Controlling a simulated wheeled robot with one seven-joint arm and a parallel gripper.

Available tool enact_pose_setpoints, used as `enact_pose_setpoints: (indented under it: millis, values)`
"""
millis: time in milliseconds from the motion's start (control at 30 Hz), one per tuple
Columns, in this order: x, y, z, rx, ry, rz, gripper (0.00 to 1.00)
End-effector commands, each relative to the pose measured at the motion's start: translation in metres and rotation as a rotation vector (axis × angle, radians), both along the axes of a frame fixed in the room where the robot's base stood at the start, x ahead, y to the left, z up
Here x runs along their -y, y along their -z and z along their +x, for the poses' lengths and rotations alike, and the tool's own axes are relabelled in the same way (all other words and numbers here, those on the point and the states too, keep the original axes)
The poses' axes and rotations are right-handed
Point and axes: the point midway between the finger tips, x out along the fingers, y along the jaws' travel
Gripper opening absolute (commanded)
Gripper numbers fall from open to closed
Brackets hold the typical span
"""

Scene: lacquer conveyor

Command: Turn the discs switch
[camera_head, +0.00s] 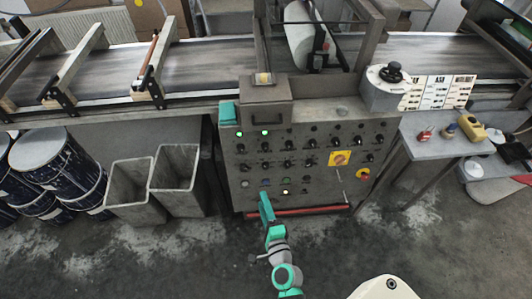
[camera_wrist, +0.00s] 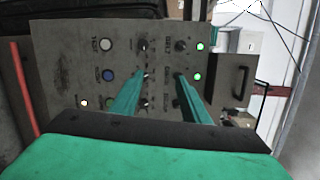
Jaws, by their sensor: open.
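The grey control panel (camera_head: 312,140) carries rows of black rotary knobs, lamps and buttons. I cannot read the labels well enough to tell which knob is the discs switch. My gripper (camera_head: 264,198) is in front of the panel's lower left part. In the wrist view, my gripper (camera_wrist: 164,76) is open, its two teal fingers pointing at the panel. Their tips appear over two black knobs, a left knob (camera_wrist: 147,76) and a right knob (camera_wrist: 180,77), partly covered by the fingers. Nothing is between the fingers; contact cannot be told.
Two green lamps glow at the panel's top left, one here (camera_head: 239,133). A red bar (camera_head: 298,210) runs along the panel's bottom. Grey bins (camera_head: 180,180) and dark drums (camera_head: 40,150) stand left. A side table (camera_head: 440,150) stands right. The conveyor (camera_head: 120,72) runs behind.

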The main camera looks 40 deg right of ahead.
Motion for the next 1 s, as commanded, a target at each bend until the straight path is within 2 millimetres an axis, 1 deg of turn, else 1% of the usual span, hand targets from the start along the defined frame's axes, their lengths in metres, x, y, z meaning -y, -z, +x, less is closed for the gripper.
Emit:
enact_pose_setpoints:
  millis: [33,100,200,300,400,567,1000]
  values:
    - [0.019,-0.006,0.014,0.058,0.025,0.08,0.42]
    - [0.039,-0.013,0.028,0.131,0.049,0.187,0.42]
    - [0.06,-0.023,0.043,0.216,0.068,0.306,0.42]
    - [0.075,-0.031,0.051,0.274,0.077,0.381,0.42]
    - [0.083,-0.034,0.055,0.303,0.083,0.419,0.42]
    - [0.089,-0.036,0.066,0.311,0.083,0.426,0.42]
    - [0.113,-0.036,0.132,0.307,0.077,0.425,0.42]
